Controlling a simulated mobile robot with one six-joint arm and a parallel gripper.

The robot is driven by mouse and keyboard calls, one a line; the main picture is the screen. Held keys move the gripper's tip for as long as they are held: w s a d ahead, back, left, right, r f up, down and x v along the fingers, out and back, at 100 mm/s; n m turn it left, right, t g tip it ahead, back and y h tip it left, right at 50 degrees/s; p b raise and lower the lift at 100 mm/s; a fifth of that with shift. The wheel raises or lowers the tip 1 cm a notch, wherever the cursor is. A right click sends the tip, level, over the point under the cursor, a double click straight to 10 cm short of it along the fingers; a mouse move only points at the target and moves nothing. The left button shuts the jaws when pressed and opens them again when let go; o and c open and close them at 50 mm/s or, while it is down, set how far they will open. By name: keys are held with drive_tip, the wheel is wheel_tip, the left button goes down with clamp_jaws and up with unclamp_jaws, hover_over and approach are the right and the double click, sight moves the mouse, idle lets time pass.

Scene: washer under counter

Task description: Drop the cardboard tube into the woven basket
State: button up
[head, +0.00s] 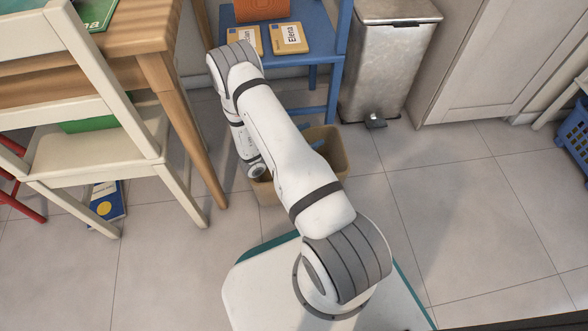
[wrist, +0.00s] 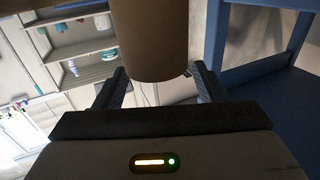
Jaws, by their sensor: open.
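A brown cylinder (wrist: 152,45), apparently the cardboard tube, shows at the top middle of the wrist view, with its rounded end towards the jaws. My gripper (wrist: 158,74) is open, with one finger on each side of the cylinder's end; I see gaps beside it and cannot tell whether anything touches. In the head view the gripper and tube are hidden behind my arm. A tan open container (head: 337,150) stands on the floor partly behind my arm, with something blue inside; its weave is not clear. An orange textured thing (head: 262,9) sits on the blue seat.
The blue chair or stool (head: 318,60) carries yellow cards (head: 289,38). A metal pedal bin (head: 384,55) stands right of it. A wooden table (head: 160,70) and white chair (head: 95,150) stand left. A blue crate (head: 575,135) is far right. Floor at right is clear.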

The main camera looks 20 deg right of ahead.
drive_tip(key=shift+r, duration=0.15)
wheel_tip(320, 180, up, 10)
drive_tip(key=p, duration=0.5)
idle(0.3)
